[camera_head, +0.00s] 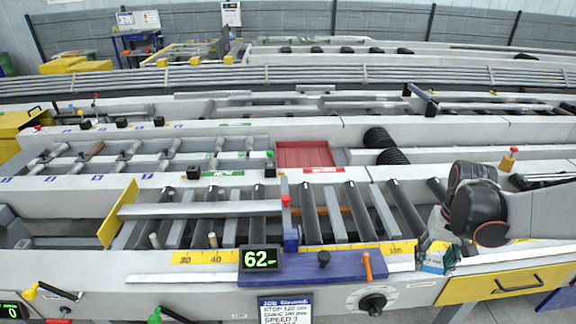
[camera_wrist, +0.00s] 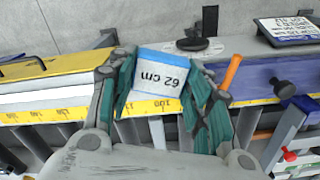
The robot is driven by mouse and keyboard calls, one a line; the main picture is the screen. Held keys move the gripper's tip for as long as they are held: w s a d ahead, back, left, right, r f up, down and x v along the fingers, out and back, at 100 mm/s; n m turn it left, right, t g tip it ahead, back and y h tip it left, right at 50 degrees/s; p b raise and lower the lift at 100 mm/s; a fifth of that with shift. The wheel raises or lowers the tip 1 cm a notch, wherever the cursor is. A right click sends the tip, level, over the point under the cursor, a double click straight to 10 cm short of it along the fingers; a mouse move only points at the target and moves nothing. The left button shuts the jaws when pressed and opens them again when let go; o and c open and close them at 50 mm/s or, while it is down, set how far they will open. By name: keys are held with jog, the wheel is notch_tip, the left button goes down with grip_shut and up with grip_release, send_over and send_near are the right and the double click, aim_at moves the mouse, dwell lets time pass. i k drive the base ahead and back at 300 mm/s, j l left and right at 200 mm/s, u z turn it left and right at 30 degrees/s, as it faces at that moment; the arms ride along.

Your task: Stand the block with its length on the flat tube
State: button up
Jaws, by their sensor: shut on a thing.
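A white and blue block (camera_wrist: 158,72) marked "62 cm" sits between the teal fingers of my gripper (camera_wrist: 160,98) in the wrist view. The gripper is shut on it. In the head view the block (camera_head: 435,259) shows at the right, above the front edge of the runout table, below my gripper (camera_head: 438,246), whose fingers are mostly hidden there. A long light grey flat tube (camera_head: 200,209) lies across the rollers at the left middle, its right end by the red-knobbed stop (camera_head: 286,202). My gripper is well to the right of the tube.
A green display (camera_head: 261,258) reads 62. The yellow scale (camera_head: 200,257) runs along the front edge. A blue rail (camera_head: 320,268) carries a black knob and an orange lever (camera_head: 367,266). A yellow plate (camera_head: 118,213) stands at the tube's left. A red tray (camera_head: 304,155) lies behind.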

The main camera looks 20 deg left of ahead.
aim_at(199, 207)
jog(key=j+u, duration=0.15)
jog(key=j, duration=0.4)
jog(key=j+u, duration=0.15)
jog(key=j, duration=0.35)
jog(key=i+j+u, duration=0.15)
jog(key=j, duration=0.4)
jog(key=i+j+u, duration=0.15)
jog(key=j, duration=0.35)
jog(key=i+j, duration=0.45)
jog(key=i+j+u, duration=0.05)
